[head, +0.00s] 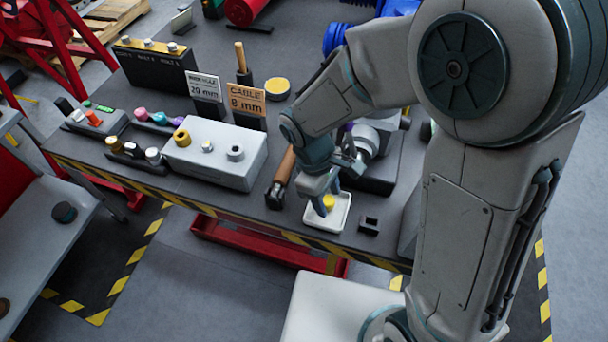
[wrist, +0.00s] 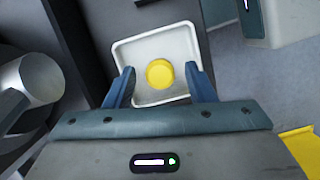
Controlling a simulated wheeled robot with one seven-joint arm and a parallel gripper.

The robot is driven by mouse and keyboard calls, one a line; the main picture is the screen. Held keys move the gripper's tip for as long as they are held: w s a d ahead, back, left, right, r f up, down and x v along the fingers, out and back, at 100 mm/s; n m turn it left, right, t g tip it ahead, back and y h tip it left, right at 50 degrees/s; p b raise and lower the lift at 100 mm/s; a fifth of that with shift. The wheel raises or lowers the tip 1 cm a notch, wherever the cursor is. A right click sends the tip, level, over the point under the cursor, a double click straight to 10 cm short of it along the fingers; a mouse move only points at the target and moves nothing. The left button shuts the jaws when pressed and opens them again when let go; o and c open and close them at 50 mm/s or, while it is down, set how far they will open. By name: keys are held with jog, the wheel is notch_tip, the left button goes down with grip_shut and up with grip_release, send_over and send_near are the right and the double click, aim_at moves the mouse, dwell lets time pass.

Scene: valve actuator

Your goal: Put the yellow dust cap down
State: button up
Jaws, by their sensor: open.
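The yellow dust cap (wrist: 160,74) sits in a white tray (wrist: 126,50) in the wrist view. In the head view the cap (head: 328,202) shows as a small yellow spot over the white tray (head: 341,221), partly covered by my fingers. My gripper (wrist: 157,86) is open, with one blue finger on each side of the cap and visible gaps between fingers and cap. In the head view my gripper (head: 326,197) points down over the tray near the bench's front edge. Whether the cap rests fully on the tray floor is hard to tell.
A small dark block (head: 369,226) lies right of the tray. A wooden-handled tool (head: 284,172) lies to its left. A grey box with fittings (head: 225,165) stands further left. The bench's yellow-black striped front edge (head: 290,237) is close to the tray.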

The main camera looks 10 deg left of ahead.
jog(key=w+a+r, duration=0.1)
jog(key=a, duration=0.3)
jog(key=w+a+r+b, duration=0.1)
jog(key=a+r, duration=0.1)
jog(key=a, duration=0.2)
jog(key=w+a+r+b, duration=0.1)
jog(key=a, duration=0.3)
jog(key=shift+w+a+r, duration=0.2)
jog(key=shift+w+a, duration=0.15)
jog(key=shift+a, duration=0.05)
jog(key=shift+s, duration=0.1)
